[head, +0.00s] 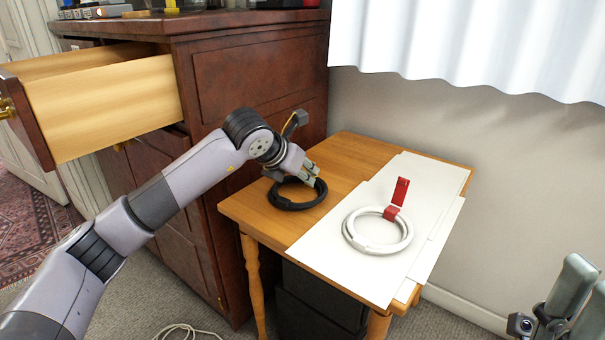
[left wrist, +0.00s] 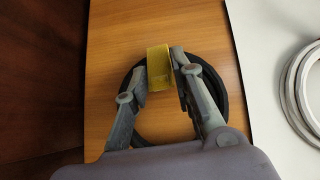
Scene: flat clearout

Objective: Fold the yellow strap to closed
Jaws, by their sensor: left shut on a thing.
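The yellow strap (left wrist: 158,67) shows in the left wrist view between the fingers of my left gripper (left wrist: 160,72), at the far side of a black cable coil (left wrist: 149,125). In the head view my left gripper (head: 302,172) is low over the black coil (head: 296,204), which lies on the wooden table. The gripper is shut on the strap. The strap is mostly hidden behind the fingers in the head view. My right gripper (head: 562,312) is at the lower right, apart from the table; its fingertips are not clear.
A white cable coil (head: 360,244) with a red strap (head: 400,190) standing up lies on white sheets (head: 440,180) on the table's right side. A dark wooden cabinet (head: 250,75) with an open drawer (head: 105,98) stands at the left. A curtain hangs behind.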

